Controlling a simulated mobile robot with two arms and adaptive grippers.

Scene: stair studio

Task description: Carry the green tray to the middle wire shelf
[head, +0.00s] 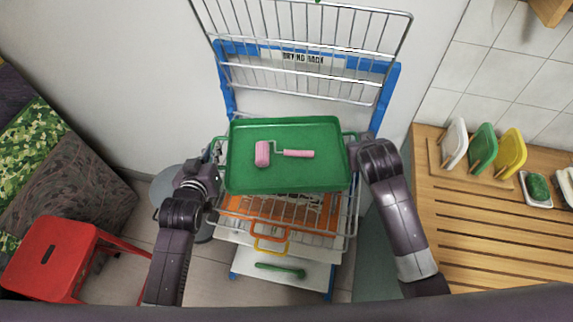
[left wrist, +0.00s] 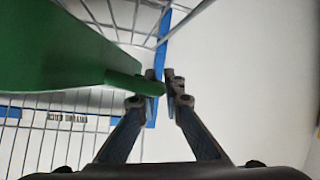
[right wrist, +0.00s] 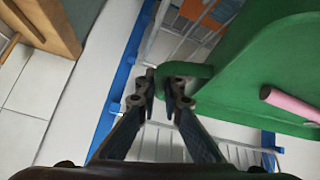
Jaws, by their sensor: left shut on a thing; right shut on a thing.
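The green tray (head: 240,180) is level in front of the drying rack (head: 390,88), with a pink roller (head: 262,153) lying on it. My left gripper (head: 213,155) is shut on the handle at the tray's left end; the left wrist view shows the fingers (left wrist: 163,86) around the handle. My right gripper (head: 354,144) is shut on the right handle, also seen between the fingers (right wrist: 169,84) in the right wrist view. A wire shelf (head: 342,222) shows below the tray, partly hidden by it. I cannot tell the gap between them.
Another wire shelf (head: 310,35) tilts up above and behind the tray. A red stool (head: 65,255) stands left. A wooden counter (head: 440,225) with brushes stands right.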

